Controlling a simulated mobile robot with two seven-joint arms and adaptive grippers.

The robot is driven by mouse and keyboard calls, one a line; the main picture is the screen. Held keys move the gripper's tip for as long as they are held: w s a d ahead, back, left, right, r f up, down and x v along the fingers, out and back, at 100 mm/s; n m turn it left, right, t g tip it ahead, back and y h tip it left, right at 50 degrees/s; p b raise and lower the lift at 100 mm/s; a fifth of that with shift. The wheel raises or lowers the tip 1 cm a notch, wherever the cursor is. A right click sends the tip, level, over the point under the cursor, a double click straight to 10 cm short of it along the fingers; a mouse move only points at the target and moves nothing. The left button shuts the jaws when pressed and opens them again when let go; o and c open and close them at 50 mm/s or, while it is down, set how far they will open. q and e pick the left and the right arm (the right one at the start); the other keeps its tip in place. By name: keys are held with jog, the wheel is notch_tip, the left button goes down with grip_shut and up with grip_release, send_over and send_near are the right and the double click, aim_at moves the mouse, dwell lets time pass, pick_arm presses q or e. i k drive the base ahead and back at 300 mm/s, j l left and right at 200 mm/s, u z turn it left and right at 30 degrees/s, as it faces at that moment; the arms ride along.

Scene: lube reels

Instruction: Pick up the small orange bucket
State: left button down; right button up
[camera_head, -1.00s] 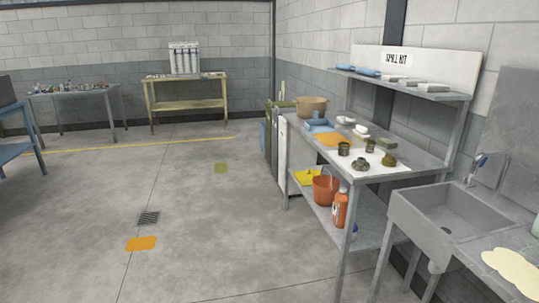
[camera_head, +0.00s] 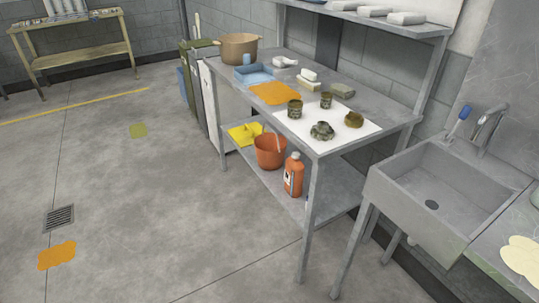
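The small orange bucket (camera_head: 270,152) stands upright on the lower shelf (camera_head: 331,199) of the grey metal workbench (camera_head: 408,114). Neither of my grippers shows in the head view.
The bench top holds a tan pot (camera_head: 239,48), a blue tray (camera_head: 254,74), an orange cloth (camera_head: 274,93) and small dirty parts on a white sheet (camera_head: 335,138). A sink (camera_head: 390,184) stands at right.

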aim_at(271, 147)
jog(key=i+j+z, duration=0.15)
jog(key=z, duration=0.35)
jog(key=i+j+z, duration=0.15)
jog(key=z, duration=0.3)
jog(key=i+j+z, duration=0.1)
jog(key=j+z, duration=0.25)
jog(key=z, duration=0.15)
jog(key=j+z, duration=0.25)
jog(key=z, duration=0.25)
